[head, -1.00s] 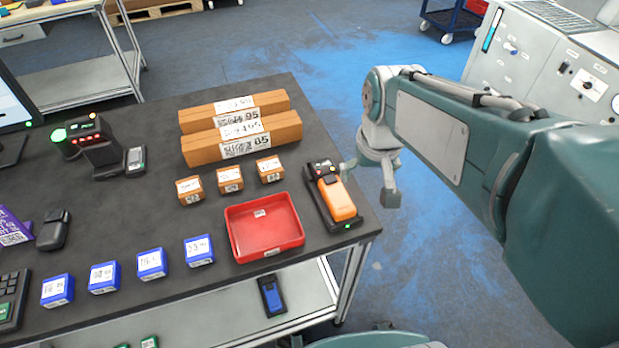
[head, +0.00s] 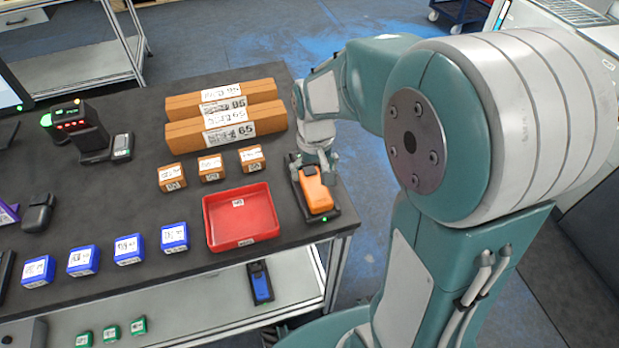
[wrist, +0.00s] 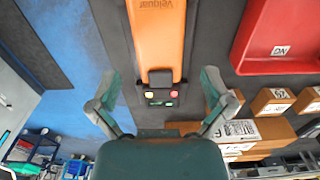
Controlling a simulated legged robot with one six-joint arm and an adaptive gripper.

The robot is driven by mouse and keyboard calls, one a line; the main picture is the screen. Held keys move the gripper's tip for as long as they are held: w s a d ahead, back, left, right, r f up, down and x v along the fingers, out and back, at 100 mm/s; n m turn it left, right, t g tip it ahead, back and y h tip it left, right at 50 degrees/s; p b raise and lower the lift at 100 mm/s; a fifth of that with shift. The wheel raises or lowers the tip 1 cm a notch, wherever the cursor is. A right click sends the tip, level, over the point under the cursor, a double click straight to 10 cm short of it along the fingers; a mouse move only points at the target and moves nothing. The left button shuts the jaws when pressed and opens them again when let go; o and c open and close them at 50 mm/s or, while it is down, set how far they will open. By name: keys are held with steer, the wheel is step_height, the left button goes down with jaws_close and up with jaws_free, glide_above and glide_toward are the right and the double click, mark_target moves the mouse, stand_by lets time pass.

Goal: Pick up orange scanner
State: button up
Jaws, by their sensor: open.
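The orange scanner (head: 316,191) lies in its black cradle (head: 334,214) near the right edge of the dark table. My gripper (head: 314,172) is over the far end of the scanner in the head view. In the wrist view my gripper (wrist: 162,88) is open, one finger on each side of the scanner's dark end, with gaps on both sides. I cannot tell its exact height above the scanner.
A red tray (head: 242,241) stands just left of the scanner. Small brown boxes (head: 211,168) and long brown boxes (head: 226,128) lie behind it. Several blue boxes (head: 129,250) line the front edge. A black scanner on a stand (head: 90,135) is at the left.

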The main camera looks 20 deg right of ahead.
mark_target(314, 184)
steer(key=f, duration=0.4)
steer(key=shift+d, duration=0.25)
steer(key=shift+f, duration=0.35)
steer(key=shift+a+f, duration=0.15)
steer(key=shift+a, duration=0.15)
steer(key=shift+d, duration=0.15)
steer(key=c, duration=1.2)
